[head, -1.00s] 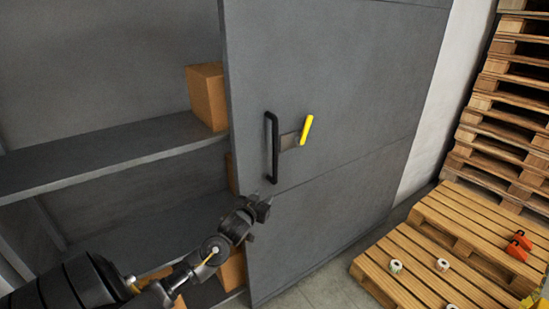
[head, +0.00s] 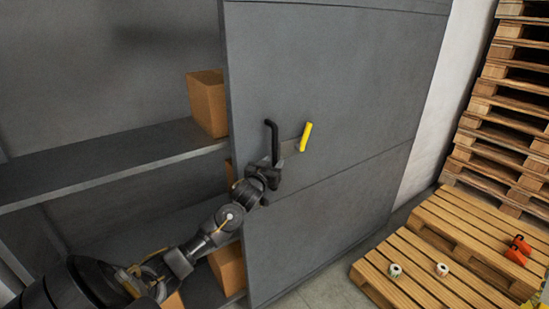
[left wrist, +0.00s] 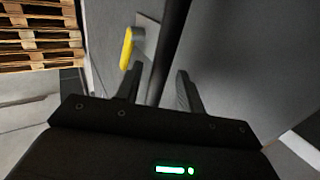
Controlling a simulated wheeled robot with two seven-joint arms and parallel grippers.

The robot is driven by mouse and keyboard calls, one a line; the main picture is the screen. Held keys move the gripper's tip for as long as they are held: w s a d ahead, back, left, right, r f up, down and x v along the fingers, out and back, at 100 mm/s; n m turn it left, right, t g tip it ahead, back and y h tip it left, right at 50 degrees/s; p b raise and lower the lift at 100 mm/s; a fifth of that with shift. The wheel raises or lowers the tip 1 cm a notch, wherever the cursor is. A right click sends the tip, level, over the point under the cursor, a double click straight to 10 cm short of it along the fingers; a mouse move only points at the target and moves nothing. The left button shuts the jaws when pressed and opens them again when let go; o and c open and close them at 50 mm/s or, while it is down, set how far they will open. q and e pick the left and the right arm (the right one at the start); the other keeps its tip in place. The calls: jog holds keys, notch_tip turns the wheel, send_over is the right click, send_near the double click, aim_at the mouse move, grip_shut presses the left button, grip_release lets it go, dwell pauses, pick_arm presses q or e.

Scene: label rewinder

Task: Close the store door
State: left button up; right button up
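The grey store door (head: 340,80) stands at the right of the shelves, and the left part of the store is uncovered. A black vertical bar handle (head: 272,135) is on the door, with a yellow lever (head: 306,136) to its right. My left gripper (head: 275,165) is at the lower part of the handle and hides it there. In the left wrist view my left gripper (left wrist: 157,85) has its two fingers apart, with the black handle (left wrist: 172,45) between them. The yellow lever (left wrist: 127,48) is left of the handle there. My right gripper is not in view.
Shelves (head: 110,160) with cardboard boxes (head: 207,103) are behind and left of the door edge. Wooden pallets (head: 440,250) lie on the floor at the right, with label rolls (head: 394,270) and an orange object (head: 518,250) on them. A pallet stack (head: 510,100) stands behind.

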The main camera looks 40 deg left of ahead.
pick_arm(q)
jog(key=shift+x, duration=1.15)
grip_shut()
